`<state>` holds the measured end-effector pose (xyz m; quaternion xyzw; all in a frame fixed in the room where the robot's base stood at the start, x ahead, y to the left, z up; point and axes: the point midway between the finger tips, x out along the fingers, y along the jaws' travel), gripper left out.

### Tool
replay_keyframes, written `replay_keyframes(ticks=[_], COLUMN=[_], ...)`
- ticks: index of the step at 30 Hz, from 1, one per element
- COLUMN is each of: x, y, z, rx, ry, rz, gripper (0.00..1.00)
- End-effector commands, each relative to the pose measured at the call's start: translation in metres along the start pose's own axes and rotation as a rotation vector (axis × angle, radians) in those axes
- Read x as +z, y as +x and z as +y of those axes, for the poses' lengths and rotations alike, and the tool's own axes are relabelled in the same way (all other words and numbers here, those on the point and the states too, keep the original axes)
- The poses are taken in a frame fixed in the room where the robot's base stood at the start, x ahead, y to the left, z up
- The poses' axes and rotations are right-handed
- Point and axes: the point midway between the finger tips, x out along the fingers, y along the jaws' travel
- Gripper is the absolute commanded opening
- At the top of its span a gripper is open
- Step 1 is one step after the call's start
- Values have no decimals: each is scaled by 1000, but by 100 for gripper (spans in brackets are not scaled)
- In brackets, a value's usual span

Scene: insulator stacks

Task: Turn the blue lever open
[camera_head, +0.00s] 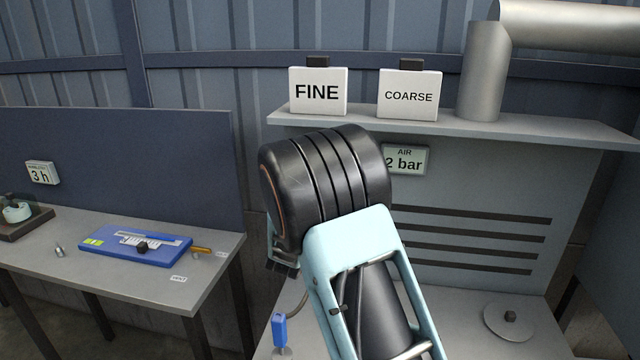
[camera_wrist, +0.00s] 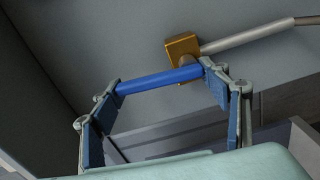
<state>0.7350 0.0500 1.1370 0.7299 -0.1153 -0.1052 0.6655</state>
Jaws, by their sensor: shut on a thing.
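The blue lever (camera_wrist: 160,80) shows in the wrist view as a straight blue bar lying nearly level, its right end slightly higher. Its right end is close to a brass valve body (camera_wrist: 183,45), which has a grey pipe (camera_wrist: 245,34) running off to the right. My gripper (camera_wrist: 161,79) has one fingertip at each end of the lever and is shut on it lengthwise.
The shelf (camera_head: 545,127) holds FINE (camera_head: 317,92) and COARSE (camera_head: 409,96) signs. A left table (camera_head: 205,268) carries a blue instrument (camera_head: 120,250). A round plate (camera_head: 495,325) lies at right.

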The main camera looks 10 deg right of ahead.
Motion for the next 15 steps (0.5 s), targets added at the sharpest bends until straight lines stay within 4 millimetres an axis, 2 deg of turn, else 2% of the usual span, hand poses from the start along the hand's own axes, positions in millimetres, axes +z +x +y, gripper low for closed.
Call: replay_keyframes(ticks=[1,15], x=[-1,-3], y=[1,2], z=[4,2], rx=[4,6], ry=[-23,-109], rz=[-1,-3], gripper=[26,26])
